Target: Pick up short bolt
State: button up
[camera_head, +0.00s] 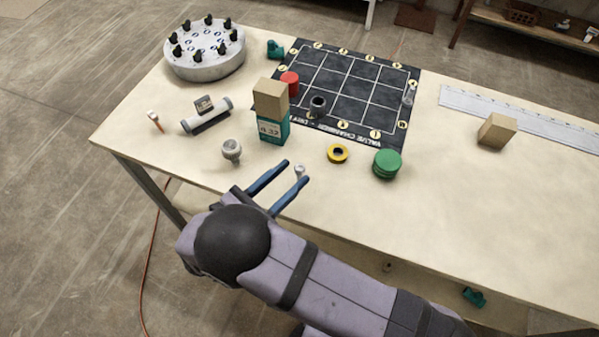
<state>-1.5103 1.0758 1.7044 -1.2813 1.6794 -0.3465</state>
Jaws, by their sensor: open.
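A small pale metal piece that looks like the short bolt (299,169) stands on the table near its front edge. My gripper (295,171) reaches in from the front with its two blue fingers apart. The bolt shows between the fingertips, nearer the right one. I cannot tell whether either finger touches it, or how high the fingers are above the table.
A larger grey fitting (232,149) stands left of my gripper. A teal box (272,130) with a wooden block (270,97) on top stands behind. A yellow ring (338,153) and green discs (387,164) lie to the right. The front right of the table (450,215) is clear.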

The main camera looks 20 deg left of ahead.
jog(key=shift+d+p+x, duration=0.15)
jog(key=shift+p+x, duration=0.65)
jog(key=shift+x, duration=1)
jog(key=shift+d+p+x, duration=0.1)
jog(key=shift+p+x, duration=0.65)
jog(key=shift+x, duration=1.1)
jog(key=shift+s+f, duration=0.1)
jog(key=shift+f, duration=0.05)
grip_shut()
